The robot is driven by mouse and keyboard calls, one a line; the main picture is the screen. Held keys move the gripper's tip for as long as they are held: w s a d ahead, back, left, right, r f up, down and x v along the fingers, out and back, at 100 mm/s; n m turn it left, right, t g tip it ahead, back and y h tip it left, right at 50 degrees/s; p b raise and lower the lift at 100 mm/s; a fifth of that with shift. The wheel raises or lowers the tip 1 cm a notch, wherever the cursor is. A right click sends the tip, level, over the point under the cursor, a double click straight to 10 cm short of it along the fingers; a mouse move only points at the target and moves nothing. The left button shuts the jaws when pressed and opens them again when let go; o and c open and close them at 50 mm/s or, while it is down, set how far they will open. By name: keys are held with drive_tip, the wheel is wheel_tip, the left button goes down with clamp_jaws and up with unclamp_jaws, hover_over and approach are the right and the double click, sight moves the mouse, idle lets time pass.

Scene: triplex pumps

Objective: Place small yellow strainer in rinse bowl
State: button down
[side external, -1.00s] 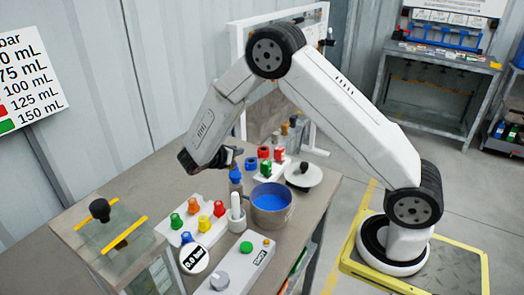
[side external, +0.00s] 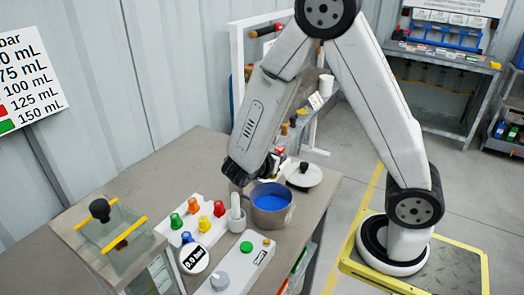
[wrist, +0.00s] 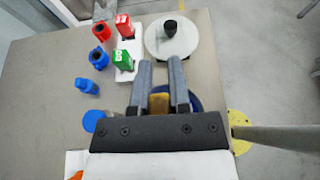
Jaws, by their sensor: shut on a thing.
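My gripper (wrist: 161,66) is shut on a small amber-yellow thing, taken to be the yellow strainer (wrist: 158,103), which shows between its fingers in the wrist view. The rinse bowl (side external: 273,213) is a grey pot with blue inside, on the table in the side view. The gripper is just above the bowl's far-left rim there. In the wrist view the bowl (wrist: 194,101) is mostly hidden behind the fingers. The held thing appears over or near the bowl; its height above the bowl cannot be told. The strainer is hidden in the side view.
A white round plate with a black knob (side external: 303,173) stands right behind the bowl. Red (wrist: 101,32), green (wrist: 122,66) and blue (wrist: 86,86) pieces lie left of it.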

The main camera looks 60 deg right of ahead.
drive_tip(key=shift+f, duration=0.1)
drive_tip(key=shift+f, duration=2.15)
drive_tip(key=shift+f, duration=0.1)
drive_tip(key=shift+f, duration=1.65)
drive_tip(key=shift+f, duration=0.65)
drive_tip(key=c, duration=0.6)
unclamp_jaws()
drive_tip(key=shift+r, duration=0.2)
